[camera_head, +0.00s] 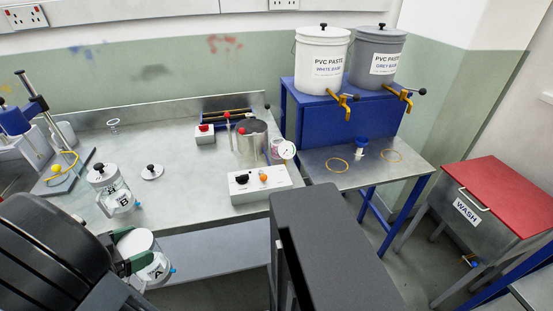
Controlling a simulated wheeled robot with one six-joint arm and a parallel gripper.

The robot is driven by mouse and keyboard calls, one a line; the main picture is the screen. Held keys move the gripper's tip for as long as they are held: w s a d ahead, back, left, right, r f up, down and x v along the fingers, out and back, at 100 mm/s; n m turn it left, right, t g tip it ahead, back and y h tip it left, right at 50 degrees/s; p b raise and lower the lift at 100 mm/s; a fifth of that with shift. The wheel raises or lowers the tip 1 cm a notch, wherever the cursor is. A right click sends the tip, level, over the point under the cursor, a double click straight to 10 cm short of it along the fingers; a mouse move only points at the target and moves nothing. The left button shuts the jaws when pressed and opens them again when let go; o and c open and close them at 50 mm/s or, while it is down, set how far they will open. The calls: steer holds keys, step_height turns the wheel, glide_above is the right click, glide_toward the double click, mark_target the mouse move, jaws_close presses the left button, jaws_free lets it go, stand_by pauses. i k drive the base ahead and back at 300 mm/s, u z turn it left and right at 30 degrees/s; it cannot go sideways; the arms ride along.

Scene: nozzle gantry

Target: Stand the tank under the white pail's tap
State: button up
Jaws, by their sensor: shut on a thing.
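The clear tank marked A (156,268) is at the lower left, near the bench's front edge. My gripper (140,250) is shut on it; my dark arm hides part of the grip and the tank's left side. I cannot tell its exact height. A second clear tank marked B (120,199) stands on the bench behind it. The white pail (320,66) stands on a blue stand at the back right, with a brass tap (340,101) at its lower front. A yellow ring (337,165) lies on the steel shelf below that tap, with no tank there.
A grey pail (375,62) with its own tap (400,95) stands right of the white one. A second ring (391,156) and a blue-topped item (361,143) are on the shelf.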

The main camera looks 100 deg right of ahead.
mark_target(338, 168)
steer(key=u, duration=0.05)
steer(key=k, duration=2.1)
steer(key=z, duration=1.3)
steer(key=i, duration=0.5)
steer(key=u, duration=0.05)
